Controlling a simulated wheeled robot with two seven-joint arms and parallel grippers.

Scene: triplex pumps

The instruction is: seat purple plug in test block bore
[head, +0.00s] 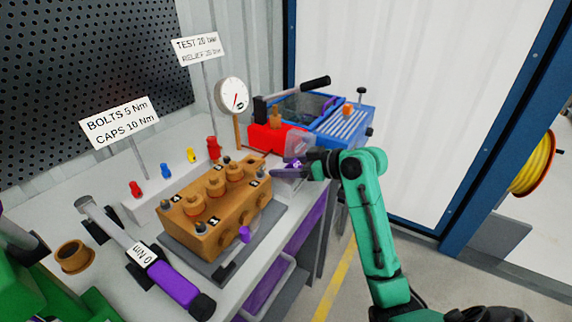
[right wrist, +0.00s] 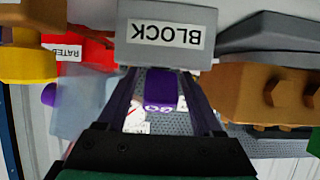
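The grey test block (right wrist: 165,35) fills the top middle of the right wrist view, its BLOCK label upside down. A purple plug (right wrist: 161,87) shows just below it, between the fingers of my right gripper (right wrist: 161,72). Gaps show between the plug and both fingers, so the gripper looks open. The bore is not visible. In the head view my right gripper (head: 303,164) reaches in beside a purple piece (head: 292,165) at the bench's right side, partly hiding the block there. My left gripper is not in view; only part of a green arm shows at lower left.
A red unit (head: 270,138) and blue bin (head: 305,105) stand behind my gripper. The floor to the right is open.

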